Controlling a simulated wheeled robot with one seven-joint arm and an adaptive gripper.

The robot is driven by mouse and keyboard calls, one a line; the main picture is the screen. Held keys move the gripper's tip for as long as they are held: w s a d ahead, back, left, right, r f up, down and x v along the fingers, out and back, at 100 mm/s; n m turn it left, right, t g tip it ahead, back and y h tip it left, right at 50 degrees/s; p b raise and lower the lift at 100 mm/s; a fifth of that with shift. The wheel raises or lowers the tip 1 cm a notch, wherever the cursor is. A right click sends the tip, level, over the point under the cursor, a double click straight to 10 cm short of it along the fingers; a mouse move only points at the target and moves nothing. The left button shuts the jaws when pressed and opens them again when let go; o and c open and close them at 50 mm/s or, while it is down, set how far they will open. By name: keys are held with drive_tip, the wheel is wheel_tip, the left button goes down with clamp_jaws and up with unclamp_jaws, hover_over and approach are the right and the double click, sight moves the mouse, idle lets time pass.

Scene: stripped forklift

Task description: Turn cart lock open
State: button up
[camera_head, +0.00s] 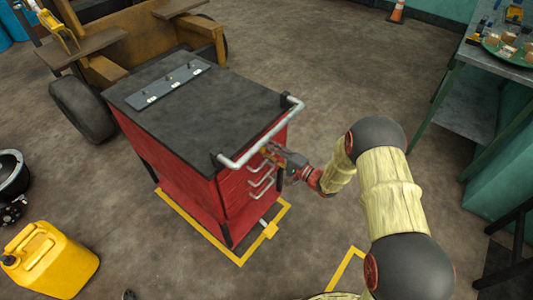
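The red tool cart (183,170) with a black top (210,105) stands left of the middle. A grey push handle (262,142) runs along its right end, above several drawer pulls (262,183). My gripper (272,155) is at the upper part of the drawer face, just under the handle, with my arm reaching in from the right. A small orange part shows at my fingertips; I cannot tell if it belongs to the cart lock. The lock is not clearly visible. The fingers are too small and covered to tell whether they are open or shut, or touching the cart.
A yellow jerrycan (48,262) stands lower left. The forklift (130,55) is behind. A green workbench (490,60) is at right; floor between is clear.

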drive_tip(key=shift+f+n+b, duration=0.1)
drive_tip(key=shift+n+b, duration=0.5)
drive_tip(key=shift+n, duration=0.2)
drive_tip(key=o, duration=1.1)
drive_tip(key=shift+c, duration=0.2)
drive_tip(key=shift+o, duration=0.5)
drive_tip(key=v, duration=1.2)
